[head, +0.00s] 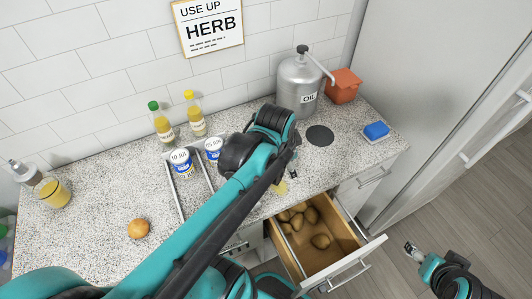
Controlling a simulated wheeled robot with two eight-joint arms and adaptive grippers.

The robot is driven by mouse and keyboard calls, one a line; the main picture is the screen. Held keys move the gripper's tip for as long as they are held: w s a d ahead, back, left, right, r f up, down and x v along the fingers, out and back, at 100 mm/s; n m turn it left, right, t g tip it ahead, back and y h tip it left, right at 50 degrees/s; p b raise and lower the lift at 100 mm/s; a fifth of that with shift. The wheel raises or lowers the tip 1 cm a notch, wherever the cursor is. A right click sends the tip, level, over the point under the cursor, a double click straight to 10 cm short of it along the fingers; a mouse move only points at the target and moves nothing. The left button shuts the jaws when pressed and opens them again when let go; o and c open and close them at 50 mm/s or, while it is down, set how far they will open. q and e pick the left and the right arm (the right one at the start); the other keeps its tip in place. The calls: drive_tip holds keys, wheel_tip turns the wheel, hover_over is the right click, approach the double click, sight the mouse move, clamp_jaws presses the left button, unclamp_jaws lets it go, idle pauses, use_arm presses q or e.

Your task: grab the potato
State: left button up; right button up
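Several brown potatoes (320,241) lie in an open wooden drawer (318,261) below the counter's front edge. My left arm reaches from the lower left across the counter. My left gripper (292,174) is near the counter's front edge, above and behind the drawer and apart from the potatoes. It is partly hidden by its own arm, and its opening is too small to tell. My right gripper (412,247) is at the lower right over the floor, to the right of the drawer; its finger state is unclear.
A small yellow piece (280,187) lies by the counter edge. An oil canister (299,88), an orange pot (344,86) and a blue sponge (376,130) stand behind. Bottles (161,124), tubs (181,163) and a round orange item (138,229) are left. A fridge (440,90) bounds the right.

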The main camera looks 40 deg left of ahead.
use_arm(q)
drive_tip(key=w+a+f+m+g+p, duration=0.1)
drive_tip(key=a+m, duration=0.2)
drive_tip(key=a, duration=0.1)
drive_tip(key=w+a+f+m+g, duration=0.1)
drive_tip(key=a+m, duration=0.2)
drive_tip(key=a, duration=0.1)
drive_tip(key=w+a+f+m+g+p, duration=0.1)
drive_tip(key=a+m, duration=0.2)
drive_tip(key=a, duration=0.1)
drive_tip(key=shift+w+a+f+m+g+h+p, duration=0.15)
drive_tip(key=shift+w+f+m+g+h+p, duration=0.15)
drive_tip(key=shift+w+f+g+h+p, duration=0.1)
drive_tip(key=shift+s+a+f, duration=0.1)
drive_tip(key=shift+f, duration=0.15)
drive_tip(key=f+b, duration=0.1)
drive_tip(key=f, duration=0.1)
drive_tip(key=f+b, duration=0.1)
drive_tip(key=f, duration=0.2)
drive_tip(key=f+b, duration=0.1)
drive_tip(key=f, duration=0.1)
drive_tip(key=shift+w+f, duration=0.25)
drive_tip(key=shift+r, duration=0.1)
drive_tip(key=c, duration=1.4)
